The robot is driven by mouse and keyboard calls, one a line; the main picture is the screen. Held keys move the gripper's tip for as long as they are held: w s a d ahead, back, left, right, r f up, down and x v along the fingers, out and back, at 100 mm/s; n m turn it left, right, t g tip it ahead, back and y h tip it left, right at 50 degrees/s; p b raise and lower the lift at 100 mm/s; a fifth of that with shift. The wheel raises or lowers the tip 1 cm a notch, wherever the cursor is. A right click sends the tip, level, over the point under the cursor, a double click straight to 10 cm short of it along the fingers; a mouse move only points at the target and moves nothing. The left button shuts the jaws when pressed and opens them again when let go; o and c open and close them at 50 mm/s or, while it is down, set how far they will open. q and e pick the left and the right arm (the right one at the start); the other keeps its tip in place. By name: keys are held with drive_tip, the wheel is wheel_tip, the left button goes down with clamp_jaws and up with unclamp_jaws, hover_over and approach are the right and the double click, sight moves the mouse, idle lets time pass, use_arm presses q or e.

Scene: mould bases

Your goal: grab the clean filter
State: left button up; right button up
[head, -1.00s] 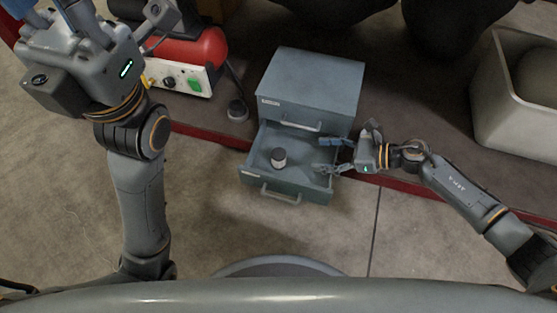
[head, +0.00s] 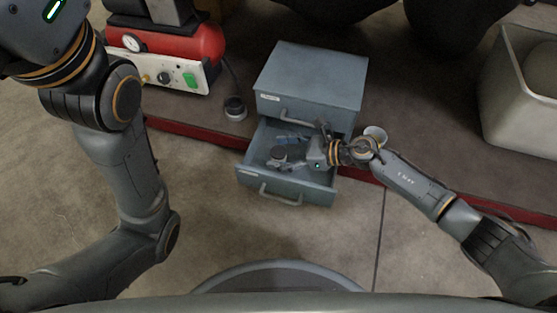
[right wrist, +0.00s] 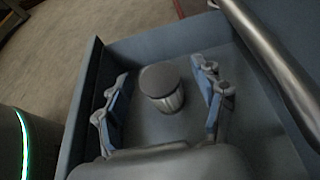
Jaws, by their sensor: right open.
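A small cylindrical filter (head: 279,153) with a dark top and pale sides stands upright in the open lower drawer (head: 318,196) of a blue-grey cabinet. My right gripper (head: 284,152) has come in from the right over the drawer and is open, with a finger on each side of the filter. In the right wrist view the filter (right wrist: 162,90) stands between the blue finger pads of the gripper (right wrist: 163,84), with a gap on both sides. My left arm is at the left of the head view, and its fingers are out of view.
The cabinet (head: 312,78) has a shut upper drawer whose handle (head: 285,113) overhangs the open one. A similar dark-topped cylinder (head: 235,107) stands outside, beside a red compressor (head: 190,43). A pale bin (head: 500,110) stands at right. The floor in front is clear.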

drive_tip(key=shift+w+a+f, duration=0.15)
drive_tip(key=shift+a+f, duration=0.05)
drive_tip(key=shift+a, duration=0.2)
drive_tip(key=c, duration=1.3)
drive_tip(key=shift+r, duration=0.15)
